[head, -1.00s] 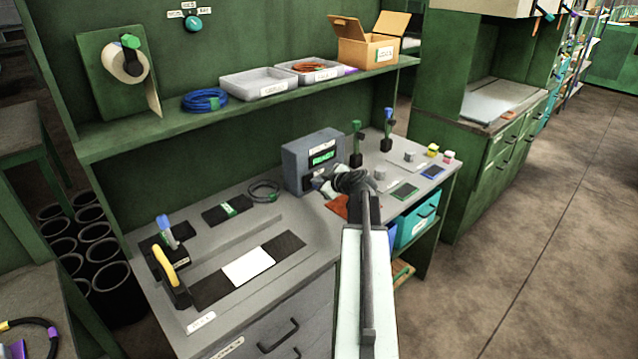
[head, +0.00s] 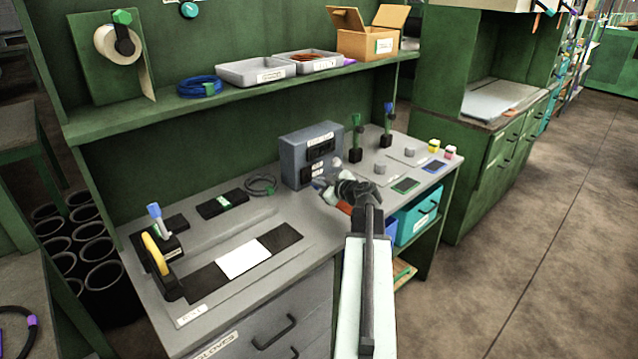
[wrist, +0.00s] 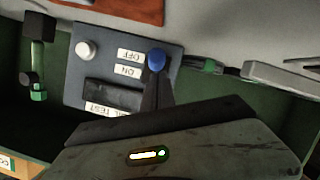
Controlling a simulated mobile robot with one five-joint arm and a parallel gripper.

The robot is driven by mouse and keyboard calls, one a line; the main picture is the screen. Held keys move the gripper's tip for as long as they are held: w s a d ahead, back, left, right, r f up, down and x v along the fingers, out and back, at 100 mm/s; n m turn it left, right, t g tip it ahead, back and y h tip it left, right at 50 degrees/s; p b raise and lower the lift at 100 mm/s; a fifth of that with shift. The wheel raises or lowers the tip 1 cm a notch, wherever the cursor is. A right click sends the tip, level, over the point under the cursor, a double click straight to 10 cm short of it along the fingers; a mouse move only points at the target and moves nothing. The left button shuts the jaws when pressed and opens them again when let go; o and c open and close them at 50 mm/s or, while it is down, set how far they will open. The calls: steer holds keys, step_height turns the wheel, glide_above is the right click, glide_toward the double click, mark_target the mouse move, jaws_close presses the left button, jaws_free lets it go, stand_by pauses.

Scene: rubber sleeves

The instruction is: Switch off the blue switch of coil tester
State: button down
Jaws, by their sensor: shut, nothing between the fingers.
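The coil tester (head: 297,165) is a blue-grey box standing on the bench; its screen (head: 321,149) is dark. In the wrist view its face (wrist: 72,85) appears upside down, with OFF and ON labels (wrist: 129,55) beside the round blue switch (wrist: 156,59). The blue switch is close to the OFF label. My gripper (wrist: 155,82) is shut and empty, its fingertips right at the blue switch; I cannot tell whether they touch it. In the head view my gripper (head: 324,186) is in front of the tester's lower face and hides the switch.
A white knob (wrist: 86,50) is also on the tester's face. A black cable coil (head: 261,184) lies left of the tester. Green and blue-topped upright levers (head: 355,138) stand to its right. A shelf with trays (head: 257,75) and a cardboard box (head: 366,44) runs above.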

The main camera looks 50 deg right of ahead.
steer(key=shift+r, duration=0.15)
steer(key=shift+r+p, duration=0.7)
steer(key=shift+p, duration=0.2)
